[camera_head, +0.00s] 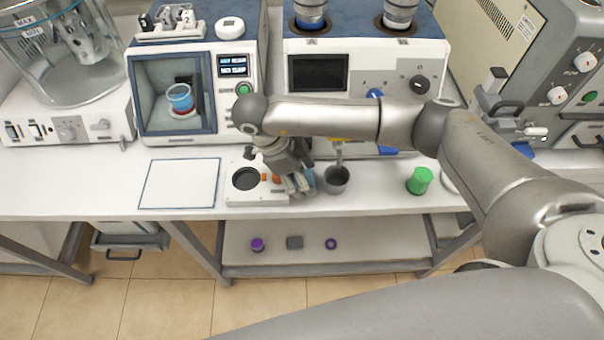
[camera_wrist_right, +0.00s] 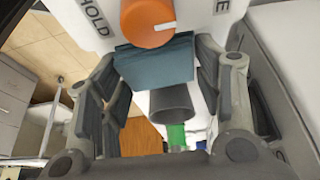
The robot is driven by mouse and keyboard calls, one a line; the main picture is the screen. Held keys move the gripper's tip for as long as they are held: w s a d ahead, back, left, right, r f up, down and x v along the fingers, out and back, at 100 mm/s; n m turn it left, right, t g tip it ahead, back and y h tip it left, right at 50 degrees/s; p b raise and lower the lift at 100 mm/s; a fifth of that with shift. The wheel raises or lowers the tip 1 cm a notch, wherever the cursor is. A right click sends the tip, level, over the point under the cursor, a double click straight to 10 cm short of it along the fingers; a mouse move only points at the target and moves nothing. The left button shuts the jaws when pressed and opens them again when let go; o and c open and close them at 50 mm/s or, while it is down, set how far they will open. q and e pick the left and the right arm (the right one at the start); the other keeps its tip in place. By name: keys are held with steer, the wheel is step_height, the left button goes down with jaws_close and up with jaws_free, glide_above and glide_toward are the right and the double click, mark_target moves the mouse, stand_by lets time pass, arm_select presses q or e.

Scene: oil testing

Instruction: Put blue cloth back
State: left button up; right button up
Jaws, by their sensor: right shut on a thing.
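The blue cloth (camera_wrist_right: 155,66) shows as a folded teal-blue piece between the fingers of my right gripper (camera_wrist_right: 160,85) in the right wrist view. The gripper is shut on it. In the head view my right gripper (camera_head: 300,186) points down at the right end of a small white device (camera_head: 240,197) on the bench. Only a sliver of the cloth (camera_head: 311,181) shows there, partly hidden by the fingers. I cannot tell whether the cloth touches the device. My left gripper is not in view.
A dark grey cup (camera_head: 336,180) stands just right of the gripper. An orange knob (camera_wrist_right: 147,22) is close to the cloth. A green container (camera_head: 419,181) stands farther right. A white mat (camera_head: 180,184) lies left. Larger instruments line the back; the bench's front edge is close.

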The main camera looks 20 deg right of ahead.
steer(key=shift+f, duration=0.55)
steer(key=shift+a, duration=0.1)
steer(key=shift+f, duration=0.1)
steer(key=shift+f, duration=0.2)
steer(key=o, duration=0.7)
steer(key=shift+r, duration=0.1)
